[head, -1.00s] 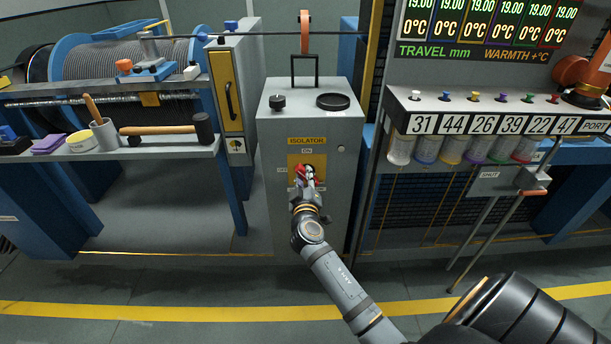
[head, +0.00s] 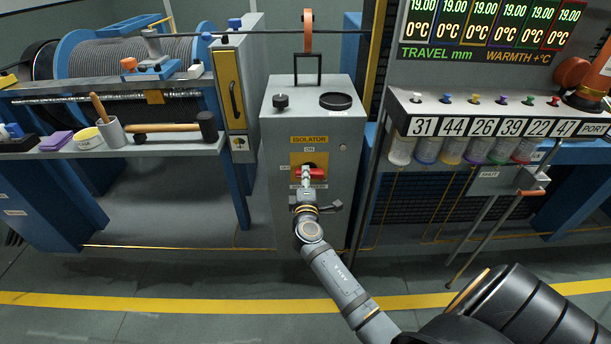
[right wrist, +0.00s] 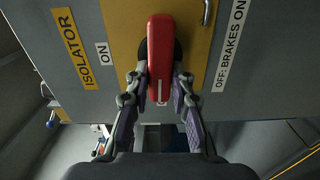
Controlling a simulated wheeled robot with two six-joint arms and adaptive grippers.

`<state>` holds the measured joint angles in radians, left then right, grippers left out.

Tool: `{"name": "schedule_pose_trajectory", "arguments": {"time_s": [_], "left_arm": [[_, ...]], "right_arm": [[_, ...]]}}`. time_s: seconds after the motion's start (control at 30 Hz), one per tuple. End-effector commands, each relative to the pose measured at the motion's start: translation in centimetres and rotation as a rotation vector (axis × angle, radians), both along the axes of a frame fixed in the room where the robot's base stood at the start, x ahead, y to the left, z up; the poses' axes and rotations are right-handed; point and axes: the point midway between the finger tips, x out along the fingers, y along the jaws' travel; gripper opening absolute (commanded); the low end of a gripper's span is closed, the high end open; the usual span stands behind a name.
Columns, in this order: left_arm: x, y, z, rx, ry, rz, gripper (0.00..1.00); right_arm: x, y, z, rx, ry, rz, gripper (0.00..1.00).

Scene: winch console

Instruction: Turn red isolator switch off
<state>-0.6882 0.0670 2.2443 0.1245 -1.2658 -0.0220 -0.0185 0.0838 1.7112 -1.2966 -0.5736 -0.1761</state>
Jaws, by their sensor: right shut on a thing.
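The red isolator switch handle (head: 317,173) is on a yellow plate (head: 300,160) on the front of the grey isolator box (head: 350,140). The handle lies level across the plate in the head view, below the ON label. In the right wrist view the red handle (right wrist: 160,45) runs straight up the picture, with ON at its left and "OFF: BRAKES ON" at its right. My right gripper (right wrist: 161,85) is shut on the handle, one finger on each side. It also shows in the head view (head: 307,177), partly covering the handle and plate. My left gripper is not seen.
A black knob (head: 280,102) and a round black dish (head: 336,101) sit on top of the box. A shelf (head: 130,148) at left holds a hammer (head: 175,130) and a mug (head: 111,133). A valve panel (head: 390,100) stands close at right.

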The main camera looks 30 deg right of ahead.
Motion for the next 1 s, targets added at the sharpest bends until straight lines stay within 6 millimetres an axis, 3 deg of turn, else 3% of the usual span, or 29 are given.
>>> {"name": "schedule_pose_trajectory", "arguments": {"time_s": [0.7, 0.73, 0.87, 1.0], "left_arm": [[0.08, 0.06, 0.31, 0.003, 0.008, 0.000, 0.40], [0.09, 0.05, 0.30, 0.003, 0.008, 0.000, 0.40], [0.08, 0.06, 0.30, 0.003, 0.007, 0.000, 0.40], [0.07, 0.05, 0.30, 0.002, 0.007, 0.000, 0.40]], "right_arm": [[0.01, 0.04, -0.17, -0.056, 0.035, 0.001, 0.00], [0.01, 0.04, -0.17, -0.057, 0.036, 0.001, 0.26], [0.01, 0.03, -0.15, -0.055, 0.035, 0.001, 0.44], [0.00, 0.02, -0.13, -0.055, 0.035, 0.001, 0.45]]}}
